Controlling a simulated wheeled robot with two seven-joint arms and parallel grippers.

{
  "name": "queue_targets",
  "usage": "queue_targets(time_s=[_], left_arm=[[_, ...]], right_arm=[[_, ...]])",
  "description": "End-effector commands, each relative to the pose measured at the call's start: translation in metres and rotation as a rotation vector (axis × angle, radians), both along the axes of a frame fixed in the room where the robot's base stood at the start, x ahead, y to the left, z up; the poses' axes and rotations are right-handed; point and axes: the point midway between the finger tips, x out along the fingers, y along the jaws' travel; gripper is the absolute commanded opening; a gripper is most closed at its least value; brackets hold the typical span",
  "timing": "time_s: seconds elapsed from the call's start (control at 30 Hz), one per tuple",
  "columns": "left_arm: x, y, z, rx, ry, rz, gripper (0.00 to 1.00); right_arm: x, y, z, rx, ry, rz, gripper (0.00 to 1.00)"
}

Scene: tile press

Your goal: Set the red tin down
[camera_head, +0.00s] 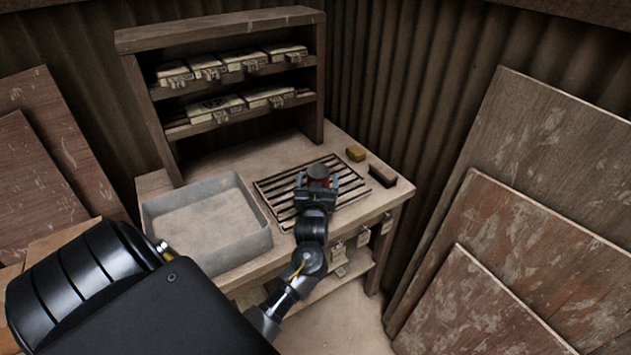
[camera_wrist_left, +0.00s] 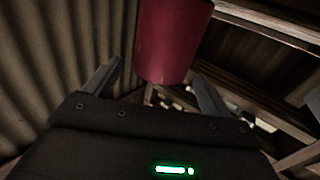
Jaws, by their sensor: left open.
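The red tin (camera_head: 318,172) stands at the dark slatted rack (camera_head: 277,189) on the workbench; its underside is hidden by my gripper in the head view. My left gripper (camera_head: 317,184) is at the tin, with its fingers apart on either side of it. In the left wrist view the red tin (camera_wrist_left: 172,40) shows between the two open fingers of the left gripper (camera_wrist_left: 157,70), with gaps visible at both sides. I cannot tell from these frames whether the tin's base touches the slats. My right gripper is not in view.
A shallow grey tray (camera_head: 206,256) sits left of the rack. A yellowish block (camera_head: 356,153) and a dark brown block (camera_head: 383,175) lie to the right. A wooden shelf (camera_head: 222,41) with several boxed items stands behind. Large boards (camera_head: 530,240) lean at the right.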

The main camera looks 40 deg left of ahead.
Motion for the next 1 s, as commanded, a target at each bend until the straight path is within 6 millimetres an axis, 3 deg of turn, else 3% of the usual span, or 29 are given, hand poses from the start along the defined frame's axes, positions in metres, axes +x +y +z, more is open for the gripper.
queue_targets(time_s=[0.2,0.4,0.77,1.0], left_arm=[[-0.039,-0.030,-0.002,-0.004,0.000,-0.001,0.84],[-0.066,-0.050,-0.001,-0.002,0.001,0.000,0.84],[-0.080,-0.061,-0.001,-0.003,0.007,-0.006,0.84],[-0.089,-0.095,-0.037,-0.089,0.176,-0.191,0.84]], right_arm=[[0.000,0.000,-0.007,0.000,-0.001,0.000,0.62],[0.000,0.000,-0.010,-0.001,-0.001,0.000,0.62],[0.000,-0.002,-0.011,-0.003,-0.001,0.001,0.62],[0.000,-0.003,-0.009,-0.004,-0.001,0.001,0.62]])
